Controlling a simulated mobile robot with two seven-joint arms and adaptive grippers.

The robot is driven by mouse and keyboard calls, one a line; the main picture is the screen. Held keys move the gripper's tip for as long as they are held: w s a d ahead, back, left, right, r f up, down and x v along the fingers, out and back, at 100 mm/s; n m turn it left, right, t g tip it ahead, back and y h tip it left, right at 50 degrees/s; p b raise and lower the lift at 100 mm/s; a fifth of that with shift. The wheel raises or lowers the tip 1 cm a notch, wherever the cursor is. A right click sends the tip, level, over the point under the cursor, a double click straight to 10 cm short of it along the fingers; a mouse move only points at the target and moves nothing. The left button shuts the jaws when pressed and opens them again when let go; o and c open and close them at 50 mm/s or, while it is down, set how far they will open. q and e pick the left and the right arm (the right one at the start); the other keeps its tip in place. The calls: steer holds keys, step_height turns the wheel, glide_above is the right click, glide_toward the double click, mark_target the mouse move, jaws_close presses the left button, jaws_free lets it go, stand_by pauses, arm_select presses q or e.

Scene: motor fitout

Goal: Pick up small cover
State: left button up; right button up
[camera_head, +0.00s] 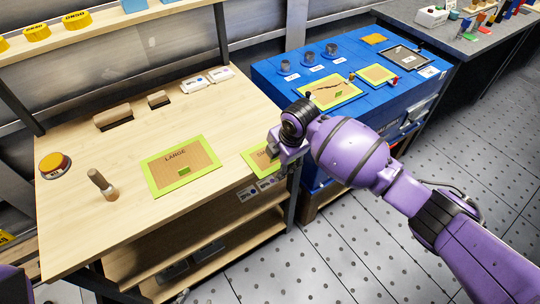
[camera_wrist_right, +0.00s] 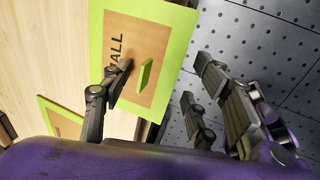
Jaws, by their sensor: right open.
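The small cover (camera_wrist_right: 155,40) is a tan board with a lime-green border, the letters "ALL" showing and a green upright tab (camera_wrist_right: 145,74). In the head view the small cover (camera_head: 249,160) lies at the wooden bench's right edge, partly hidden by my right gripper (camera_head: 279,156). In the right wrist view my right gripper (camera_wrist_right: 160,80) is open and empty. The tab appears between its fingers, nearer the left finger; I cannot tell the height gap. My left gripper is not in view.
The large cover (camera_head: 201,171) lies on the wooden bench (camera_head: 110,245) left of the small one. A wooden-handled stamp-like tool (camera_head: 103,184) and an orange button (camera_head: 54,163) are farther left. A blue workbench (camera_head: 275,70) with similar panels stands behind my right arm.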

steer(key=shift+c, duration=0.5)
steer(key=c, duration=0.9)
steer(key=shift+c, duration=0.2)
steer(key=shift+r, duration=0.15)
